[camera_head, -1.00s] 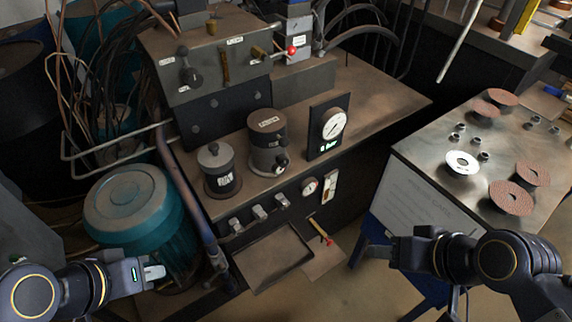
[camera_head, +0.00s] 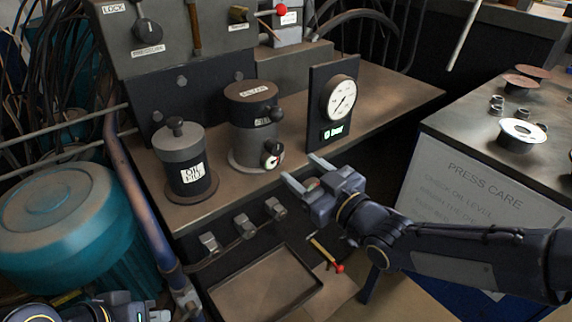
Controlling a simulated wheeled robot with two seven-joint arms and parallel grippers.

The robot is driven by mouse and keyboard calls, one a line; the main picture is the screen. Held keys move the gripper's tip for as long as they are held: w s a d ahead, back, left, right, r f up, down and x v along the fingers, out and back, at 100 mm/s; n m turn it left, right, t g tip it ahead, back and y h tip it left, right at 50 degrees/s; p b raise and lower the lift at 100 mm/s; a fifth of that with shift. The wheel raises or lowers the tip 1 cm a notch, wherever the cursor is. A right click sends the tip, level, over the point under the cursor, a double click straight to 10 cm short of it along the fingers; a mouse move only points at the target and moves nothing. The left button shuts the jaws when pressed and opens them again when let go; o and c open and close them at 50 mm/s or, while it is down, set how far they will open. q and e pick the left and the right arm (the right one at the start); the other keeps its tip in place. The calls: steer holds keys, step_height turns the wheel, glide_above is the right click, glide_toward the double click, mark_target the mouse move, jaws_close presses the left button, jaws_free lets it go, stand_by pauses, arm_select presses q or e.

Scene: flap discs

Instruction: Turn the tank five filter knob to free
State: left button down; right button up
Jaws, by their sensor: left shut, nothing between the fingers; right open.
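The larger dark cylinder with a labelled lid, which looks like the filter (camera_head: 248,143), stands on the brown bench top. A small round knob (camera_head: 272,153) with a pale and dark face is low on its front right side. A black knob (camera_head: 278,114) sits higher on the same side. I cannot read a tank number or the knob's setting. My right gripper (camera_head: 304,171) is open and empty, its fingers pointing left, just right of and below the lower knob, apart from it. My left gripper (camera_head: 158,316) is shut and empty at the bottom edge, partly cut off.
A smaller oil canister (camera_head: 185,165) stands left of the filter. A pressure gauge (camera_head: 340,98) stands right of it. Below are several valves (camera_head: 243,226), a tray (camera_head: 265,285) and a red-tipped lever (camera_head: 326,255). A teal drum (camera_head: 70,220) is at left.

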mark_target(279, 150)
steer(key=x, duration=0.7)
steer(key=shift+r+b, duration=0.1)
steer(key=shift+b, duration=0.2)
steer(key=shift+c, duration=0.4)
steer(key=c, duration=0.9)
steer(key=shift+f+n+b, duration=0.25)
steer(key=shift+n+b, duration=0.65)
steer(key=shift+b, duration=0.35)
steer(key=n+b, duration=0.9)
steer(key=shift+b, duration=0.3)
steer(key=shift+n+b, duration=0.65)
steer(key=shift+n, duration=0.15)
steer(key=shift+r+n+b, duration=0.15)
steer(key=shift+n+b, duration=0.2)
steer(key=shift+n, duration=0.55)
steer(key=shift+r+n, duration=0.1)
steer(key=shift+n, duration=1.7)
